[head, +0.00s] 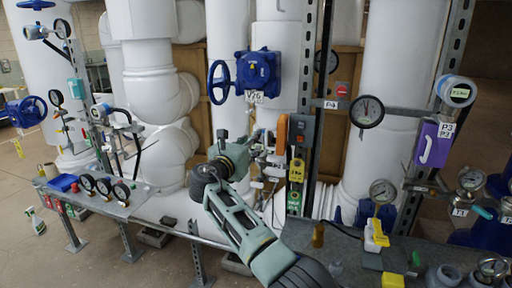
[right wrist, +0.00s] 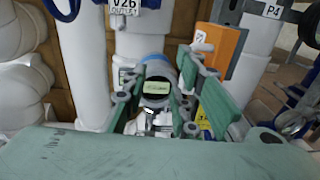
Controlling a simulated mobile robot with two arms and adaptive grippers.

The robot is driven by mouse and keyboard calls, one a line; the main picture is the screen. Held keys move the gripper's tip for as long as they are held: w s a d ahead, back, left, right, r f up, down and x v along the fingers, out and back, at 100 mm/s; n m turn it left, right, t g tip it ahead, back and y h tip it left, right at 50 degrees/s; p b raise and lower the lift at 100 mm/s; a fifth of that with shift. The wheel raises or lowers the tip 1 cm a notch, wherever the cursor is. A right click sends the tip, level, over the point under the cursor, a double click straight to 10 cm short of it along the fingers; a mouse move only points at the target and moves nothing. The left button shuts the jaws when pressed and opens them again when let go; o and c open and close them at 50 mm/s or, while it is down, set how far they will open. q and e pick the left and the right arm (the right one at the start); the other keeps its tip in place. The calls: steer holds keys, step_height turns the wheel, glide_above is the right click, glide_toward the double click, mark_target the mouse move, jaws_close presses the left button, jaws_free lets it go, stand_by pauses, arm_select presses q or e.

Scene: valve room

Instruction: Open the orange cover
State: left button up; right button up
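The orange cover (head: 283,133) is a tall, narrow orange piece in the middle of the head view, left of a grey box with a red button. In the right wrist view the orange cover (right wrist: 222,50) is at upper right, beyond and right of the right-hand finger. My right gripper (head: 252,147) is just left of the cover in the head view. In the right wrist view my right gripper (right wrist: 165,70) has its green fingers spread, with a blue-and-white round gauge (right wrist: 157,85) showing between them. I cannot tell if a finger touches the cover. My left gripper is not seen.
A blue valve (head: 257,72) labelled V26 is above the gripper. Yellow and green tags (head: 296,171) hang below the grey box (head: 301,130). A dial gauge (head: 367,112) and a purple box (head: 432,144) stand to the right. Large white pipes fill the back.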

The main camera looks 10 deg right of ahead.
steer(key=shift+a+b, duration=0.3)
steer(key=shift+a, duration=0.35)
steer(key=shift+p, duration=0.35)
steer(key=shift+r, duration=0.1)
step_height(320, 180, up, 10)
stand_by(0.4)
